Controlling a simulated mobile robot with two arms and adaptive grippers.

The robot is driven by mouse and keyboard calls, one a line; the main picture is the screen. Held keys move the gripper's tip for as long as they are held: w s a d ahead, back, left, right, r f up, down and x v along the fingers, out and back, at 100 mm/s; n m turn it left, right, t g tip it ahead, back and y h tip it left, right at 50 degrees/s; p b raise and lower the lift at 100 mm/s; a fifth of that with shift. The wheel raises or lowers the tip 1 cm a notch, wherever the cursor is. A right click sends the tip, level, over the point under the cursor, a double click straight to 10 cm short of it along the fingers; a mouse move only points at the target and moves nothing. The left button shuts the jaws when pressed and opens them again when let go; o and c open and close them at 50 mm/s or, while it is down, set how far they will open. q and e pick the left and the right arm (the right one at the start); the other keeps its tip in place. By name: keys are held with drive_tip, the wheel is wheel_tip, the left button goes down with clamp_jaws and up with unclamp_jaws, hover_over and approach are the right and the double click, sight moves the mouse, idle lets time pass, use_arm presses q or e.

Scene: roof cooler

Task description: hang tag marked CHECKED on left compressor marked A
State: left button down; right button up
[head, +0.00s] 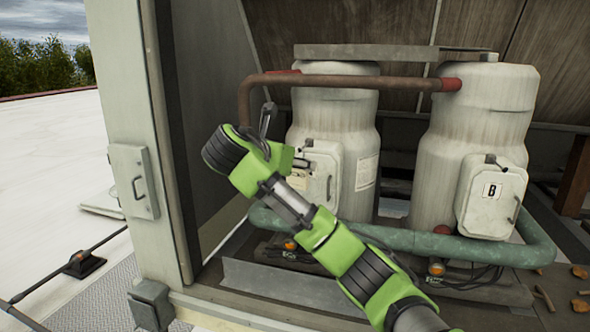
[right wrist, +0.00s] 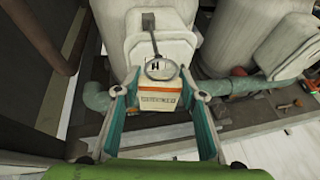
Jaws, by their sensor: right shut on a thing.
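The left compressor (head: 335,100) is a worn white tank with a pale terminal box on its front. My right gripper (head: 288,140) is in front of that box and hides part of it. In the right wrist view my right gripper (right wrist: 160,90) is shut on the tag (right wrist: 158,104), a pale card with an orange band and a ring (right wrist: 162,68) above it. The tag's print is too small to read. A dark peg (right wrist: 152,38) on the box reaches down to the ring. I cannot tell whether the ring is around it. My left gripper is out of view.
The right compressor (head: 475,140) has a box marked B (head: 492,190). The housing's side panel (head: 130,130) stands at left. The white roof beyond is open.

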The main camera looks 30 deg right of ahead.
drive_tip(key=shift+w+r+p+x, duration=0.15)
drive_tip(key=shift+p+x, duration=0.15)
drive_tip(key=shift+x, duration=0.45)
drive_tip(key=shift+w+r+p+x, duration=0.15)
drive_tip(key=shift+p+x, duration=0.1)
drive_tip(key=shift+x, duration=0.55)
drive_tip(key=shift+w+p+x, duration=0.15)
drive_tip(key=shift+p+x, duration=0.15)
drive_tip(key=shift+x, duration=0.45)
drive_tip(key=shift+a, duration=0.1)
drive_tip(key=o, duration=1.2)
drive_tip(key=shift+a, duration=0.1)
